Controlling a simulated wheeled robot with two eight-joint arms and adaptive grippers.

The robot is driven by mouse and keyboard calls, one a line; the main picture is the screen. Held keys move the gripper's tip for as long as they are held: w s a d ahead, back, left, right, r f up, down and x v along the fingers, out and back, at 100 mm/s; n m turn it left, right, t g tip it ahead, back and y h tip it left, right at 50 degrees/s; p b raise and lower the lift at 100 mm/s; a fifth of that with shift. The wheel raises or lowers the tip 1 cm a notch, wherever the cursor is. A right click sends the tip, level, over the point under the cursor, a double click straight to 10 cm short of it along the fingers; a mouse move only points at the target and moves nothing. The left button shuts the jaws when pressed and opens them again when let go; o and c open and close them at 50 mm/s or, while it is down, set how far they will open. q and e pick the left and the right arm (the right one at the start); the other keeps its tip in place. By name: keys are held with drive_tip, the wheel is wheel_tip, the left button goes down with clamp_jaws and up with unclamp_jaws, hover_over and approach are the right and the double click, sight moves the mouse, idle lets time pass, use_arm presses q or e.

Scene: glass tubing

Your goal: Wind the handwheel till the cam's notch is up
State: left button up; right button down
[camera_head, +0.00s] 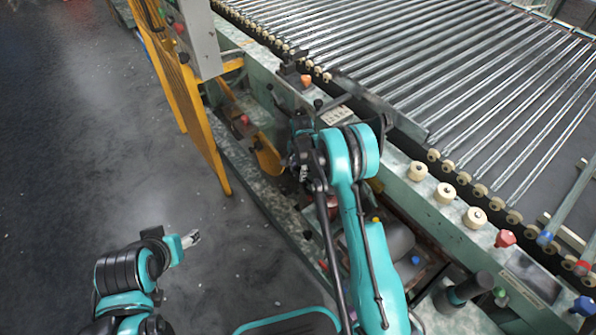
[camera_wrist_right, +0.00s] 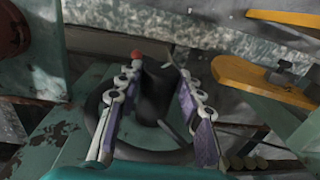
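In the right wrist view my right gripper (camera_wrist_right: 158,92) has its two pale, purple-padded fingers spread apart. A black upright grip (camera_wrist_right: 158,90) stands between them, with a narrow gap at the left finger; contact at the right one is unclear. A dark ring, apparently the handwheel's rim (camera_wrist_right: 150,155), curves behind the fingers. In the head view my right gripper (camera_head: 300,150) is at the machine's near side, and my arm hides most of the wheel. I cannot pick out the cam or its notch for certain. My left gripper (camera_head: 190,238) hangs over the floor, away from the machine; its opening is unclear.
A roller conveyor (camera_head: 430,60) fills the upper right. A yellow frame (camera_head: 180,90) stands left of the machine. A flat orange-yellow piece (camera_wrist_right: 262,82) lies right of my right gripper. A red knob (camera_head: 505,238) sits on the machine edge. The floor at left is clear.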

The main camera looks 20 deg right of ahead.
drive_tip(key=shift+s, duration=0.1)
drive_tip(key=t, duration=0.1)
drive_tip(key=t+y, duration=0.1)
drive_tip(key=t, duration=0.1)
drive_tip(key=shift+s+d, duration=0.15)
drive_tip(key=shift+s, duration=0.05)
drive_tip(key=shift+s+f+t+y, duration=0.1)
drive_tip(key=shift+t+y, duration=0.25)
drive_tip(key=shift+t, duration=0.45)
drive_tip(key=shift+s+f+t+y, duration=0.1)
drive_tip(key=shift+t+y, duration=0.25)
drive_tip(key=shift+t, duration=0.45)
drive_tip(key=c, duration=1)
unclamp_jaws()
wheel_tip(320, 180, up, 10)
